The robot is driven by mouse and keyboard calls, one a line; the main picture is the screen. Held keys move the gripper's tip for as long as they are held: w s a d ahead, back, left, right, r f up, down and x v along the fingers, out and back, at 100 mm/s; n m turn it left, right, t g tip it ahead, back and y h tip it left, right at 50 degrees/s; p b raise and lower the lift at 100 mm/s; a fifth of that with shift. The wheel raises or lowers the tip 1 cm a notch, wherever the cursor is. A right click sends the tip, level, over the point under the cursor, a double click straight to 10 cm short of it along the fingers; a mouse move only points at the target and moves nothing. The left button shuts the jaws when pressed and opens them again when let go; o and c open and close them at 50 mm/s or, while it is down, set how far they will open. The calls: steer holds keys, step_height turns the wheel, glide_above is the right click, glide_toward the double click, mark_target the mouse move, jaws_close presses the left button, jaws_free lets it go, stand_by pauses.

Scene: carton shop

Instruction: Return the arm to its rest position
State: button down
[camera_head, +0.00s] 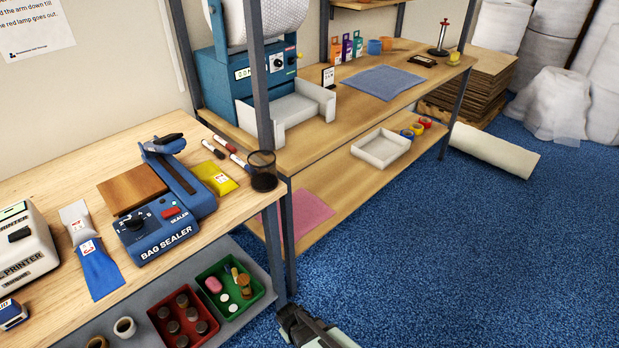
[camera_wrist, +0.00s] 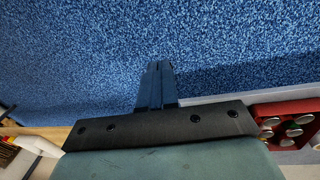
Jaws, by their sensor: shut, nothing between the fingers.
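My gripper (camera_head: 292,318) shows at the bottom edge of the head view, in front of the front corner of the left bench (camera_head: 115,262). Only its dark end and part of my arm are in frame there. In the wrist view my gripper (camera_wrist: 159,68) has its two dark fingers together with nothing between them. The fingers show against the blue carpet. The rest of the arm is out of frame, so its full pose cannot be told.
A red tray of dark round items (camera_head: 154,311) and a green tray (camera_head: 201,279) sit on the lower shelf, left of my gripper. A bench post (camera_head: 289,235) stands just behind it. A bag sealer (camera_head: 160,232) is on the bench. Open blue carpet (camera_head: 450,260) lies to the right.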

steer(key=s+d+f+m+g+y, duration=0.1)
steer(key=s+d+m+g, duration=0.6)
steer(key=s+d, duration=1.3)
steer(key=shift+s+d+g, duration=0.35)
steer(key=shift+s+g, duration=0.1)
steer(key=shift+g, duration=0.25)
